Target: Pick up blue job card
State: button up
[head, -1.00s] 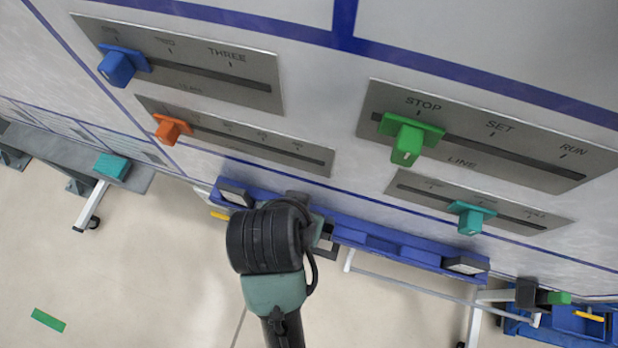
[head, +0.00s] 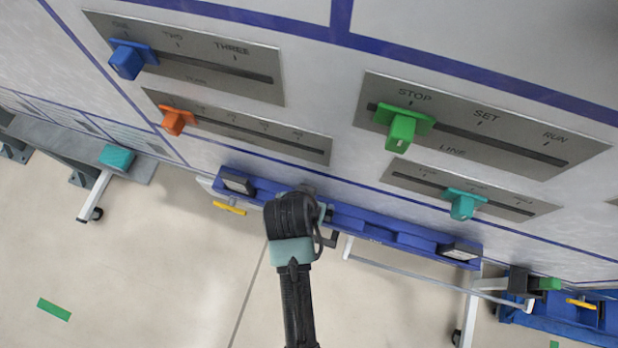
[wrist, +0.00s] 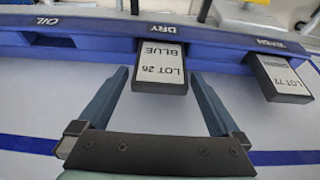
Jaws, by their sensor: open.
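The blue job card (wrist: 158,70), a dark block with a white label reading "LOT 26 BLUE", sits in the slot marked DRY of a blue rail in the wrist view. Its label reads upside down there. My gripper (wrist: 158,78) is open, with one finger to each side of the card and a gap on both sides. In the head view my gripper (head: 324,214) is at the middle of the blue rail (head: 385,231), and my wrist hides most of that spot. I cannot make out the blue card there.
Another card, "LOT 77" (wrist: 284,80), hangs from the rail to the right in the wrist view. The slot marked OIL (wrist: 48,41) is empty. The head view shows cards at the rail's left (head: 238,184) and right (head: 460,251). A panel with coloured sliders (head: 402,130) stands above the rail.

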jog(key=shift+w+f, duration=0.1)
jog(key=shift+f, duration=0.25)
jog(key=c, duration=1.2)
jog(key=shift+r, duration=0.1)
